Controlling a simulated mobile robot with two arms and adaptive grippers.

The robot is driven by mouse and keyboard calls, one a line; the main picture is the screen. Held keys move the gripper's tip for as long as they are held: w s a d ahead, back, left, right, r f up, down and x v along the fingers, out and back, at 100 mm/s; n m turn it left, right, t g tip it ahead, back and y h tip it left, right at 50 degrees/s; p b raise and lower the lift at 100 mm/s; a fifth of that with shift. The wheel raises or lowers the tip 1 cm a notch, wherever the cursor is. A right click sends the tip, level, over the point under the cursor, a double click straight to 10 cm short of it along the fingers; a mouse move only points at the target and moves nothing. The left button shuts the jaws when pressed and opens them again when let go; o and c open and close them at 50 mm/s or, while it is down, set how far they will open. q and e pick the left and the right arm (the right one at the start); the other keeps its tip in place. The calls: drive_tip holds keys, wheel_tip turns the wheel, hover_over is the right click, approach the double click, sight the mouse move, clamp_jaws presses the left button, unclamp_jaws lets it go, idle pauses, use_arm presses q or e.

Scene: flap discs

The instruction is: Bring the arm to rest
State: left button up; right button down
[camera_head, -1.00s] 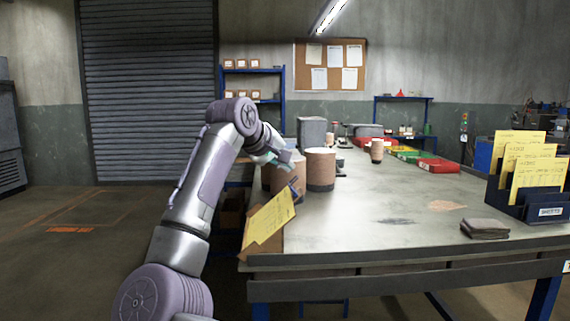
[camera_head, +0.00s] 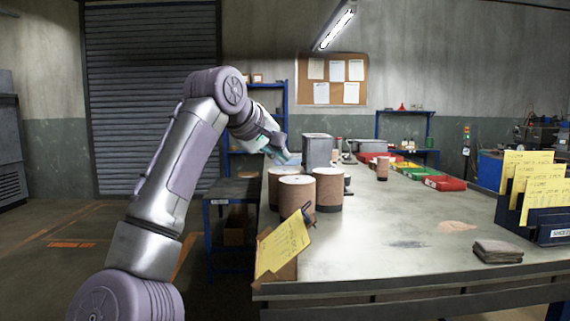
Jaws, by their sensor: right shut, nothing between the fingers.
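Brown drums (camera_head: 297,195) with pale tops stand on the workbench (camera_head: 400,215) near its left edge. A clipboard with yellow paper (camera_head: 283,245) leans at the front left corner. A grey cloth stack (camera_head: 497,251) and a blue card holder (camera_head: 535,222) are at right. The bench middle is clear.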

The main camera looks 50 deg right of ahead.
use_arm(q)
drive_tip(key=shift+w+f, duration=0.1)
drive_tip(key=shift+f, duration=0.25)
use_arm(e)
drive_tip(key=shift+a+r, duration=0.45)
drive_tip(key=shift+a, duration=0.1)
